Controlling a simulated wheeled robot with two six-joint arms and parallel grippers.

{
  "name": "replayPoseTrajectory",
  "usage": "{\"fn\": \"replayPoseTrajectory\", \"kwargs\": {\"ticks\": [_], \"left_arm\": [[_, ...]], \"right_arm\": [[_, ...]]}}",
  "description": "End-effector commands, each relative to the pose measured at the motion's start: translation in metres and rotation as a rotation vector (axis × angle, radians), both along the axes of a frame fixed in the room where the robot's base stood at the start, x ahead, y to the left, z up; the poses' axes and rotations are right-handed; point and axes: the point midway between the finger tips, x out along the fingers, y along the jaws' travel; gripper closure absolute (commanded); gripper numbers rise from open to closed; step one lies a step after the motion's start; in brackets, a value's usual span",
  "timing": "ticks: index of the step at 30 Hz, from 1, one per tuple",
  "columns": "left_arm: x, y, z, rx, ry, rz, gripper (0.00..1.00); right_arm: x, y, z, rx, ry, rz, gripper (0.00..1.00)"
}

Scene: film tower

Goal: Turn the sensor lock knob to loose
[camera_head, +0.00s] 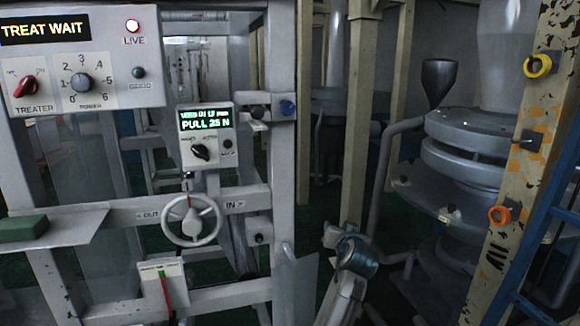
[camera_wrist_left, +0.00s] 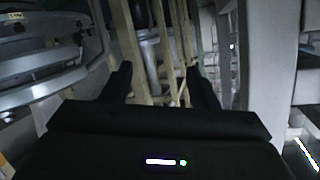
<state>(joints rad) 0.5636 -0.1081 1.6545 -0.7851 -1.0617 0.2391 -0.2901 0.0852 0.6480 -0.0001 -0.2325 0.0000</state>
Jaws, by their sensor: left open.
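No part in the head view is readably marked as the sensor lock knob. Small knobs sit on the grey frame: a blue knob (camera_head: 287,107), a dark knob (camera_head: 257,112) to its left and another dark knob (camera_head: 259,238) lower down. A black pointer knob (camera_head: 200,152) is on the display box (camera_head: 208,135), which reads PULL 25 N. I cannot tell any lock's setting. My left gripper (camera_wrist_left: 162,85) shows in the left wrist view, its two black fingers apart with nothing between them. It touches no knob there. My right gripper is not in view.
A grey handwheel (camera_head: 192,220) sits between OUT and IN marks. A control panel (camera_head: 84,60) reads TREAT WAIT. A green block (camera_head: 23,228) lies on a shelf (camera_head: 75,222). A post (camera_head: 520,160) with yellow and orange rings and large round machinery (camera_head: 470,150) stand at right.

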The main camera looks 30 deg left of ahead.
Motion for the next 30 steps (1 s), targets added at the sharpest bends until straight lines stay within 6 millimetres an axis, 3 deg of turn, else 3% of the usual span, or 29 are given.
{"fn": "replayPoseTrajectory", "kwargs": {"ticks": [1, 3, 6, 10, 13, 17, 30], "left_arm": [[-0.009, 0.005, 0.076, -0.009, -0.09, 0.05, 0.46], [-0.029, 0.013, 0.15, -0.03, -0.192, 0.121, 0.46], [-0.064, 0.023, 0.232, -0.072, -0.319, 0.212, 0.46], [-0.104, 0.033, 0.297, -0.126, -0.435, 0.296, 0.46], [-0.122, 0.037, 0.319, -0.152, -0.481, 0.331, 0.46], [-0.125, 0.044, 0.327, -0.159, -0.496, 0.346, 0.46], [-0.08, 0.1, 0.329, -0.155, -0.492, 0.345, 0.46]], "right_arm": [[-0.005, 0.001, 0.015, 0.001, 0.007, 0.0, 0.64], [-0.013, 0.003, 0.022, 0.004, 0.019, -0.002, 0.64], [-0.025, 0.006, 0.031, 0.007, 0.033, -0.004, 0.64], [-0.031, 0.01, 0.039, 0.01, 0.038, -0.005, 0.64], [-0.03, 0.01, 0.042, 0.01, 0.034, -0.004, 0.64], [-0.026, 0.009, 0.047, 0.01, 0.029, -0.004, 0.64], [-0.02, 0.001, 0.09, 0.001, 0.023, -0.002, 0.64]]}}
